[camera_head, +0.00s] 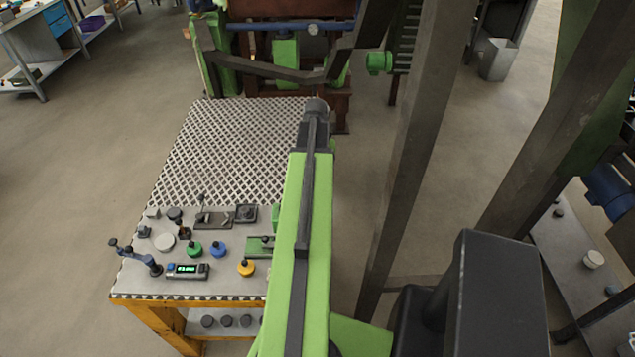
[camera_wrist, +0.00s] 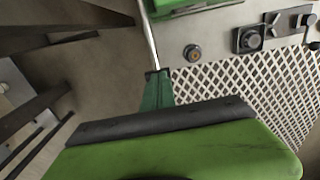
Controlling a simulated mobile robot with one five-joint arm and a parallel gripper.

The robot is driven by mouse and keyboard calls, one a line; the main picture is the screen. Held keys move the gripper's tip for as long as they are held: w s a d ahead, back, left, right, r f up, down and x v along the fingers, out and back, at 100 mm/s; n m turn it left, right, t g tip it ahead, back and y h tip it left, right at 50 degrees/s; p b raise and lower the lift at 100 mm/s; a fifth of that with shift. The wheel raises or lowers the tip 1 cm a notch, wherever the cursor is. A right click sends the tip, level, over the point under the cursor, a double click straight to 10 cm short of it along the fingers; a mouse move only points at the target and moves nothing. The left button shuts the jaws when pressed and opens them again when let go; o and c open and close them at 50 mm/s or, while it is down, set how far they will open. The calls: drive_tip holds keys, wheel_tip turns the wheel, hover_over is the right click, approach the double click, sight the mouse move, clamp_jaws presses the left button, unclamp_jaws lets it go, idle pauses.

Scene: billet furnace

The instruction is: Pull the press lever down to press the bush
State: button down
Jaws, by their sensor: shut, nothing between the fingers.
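In the wrist view, my gripper (camera_wrist: 157,74) shows as a narrow green tapered piece with its fingers together and nothing between them. A thin bright metal rod (camera_wrist: 150,35), which looks like the press lever, runs from the top edge down to the fingertips. I cannot tell whether the fingers touch it. A green body (camera_wrist: 195,7), probably part of the press, shows at the top edge by the rod. In the head view, my arm covers the gripper and most of the press; only a green edge (camera_head: 276,217) shows left of the arm. I cannot make out the bush.
The worktable (camera_head: 140,283) has a perforated top (camera_head: 225,150) and holds several knobs, a small display unit (camera_head: 187,270) and a blue-grey clamp (camera_head: 137,257). Dark steel beams (camera_head: 420,130) stand right of my arm. Open floor (camera_head: 90,160) lies to the left.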

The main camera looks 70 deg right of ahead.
drive_tip(key=shift+f, duration=0.2)
drive_tip(key=shift+d+f+b, duration=0.1)
drive_tip(key=shift+f+b, duration=0.15)
drive_tip(key=shift+b, duration=0.05)
drive_tip(key=shift+f, duration=0.2)
idle(0.4)
drive_tip(key=shift+f+b, duration=0.2)
drive_tip(key=shift+b, duration=0.2)
drive_tip(key=shift+f, duration=0.15)
drive_tip(key=shift+f+b, duration=0.2)
drive_tip(key=shift+b, duration=0.15)
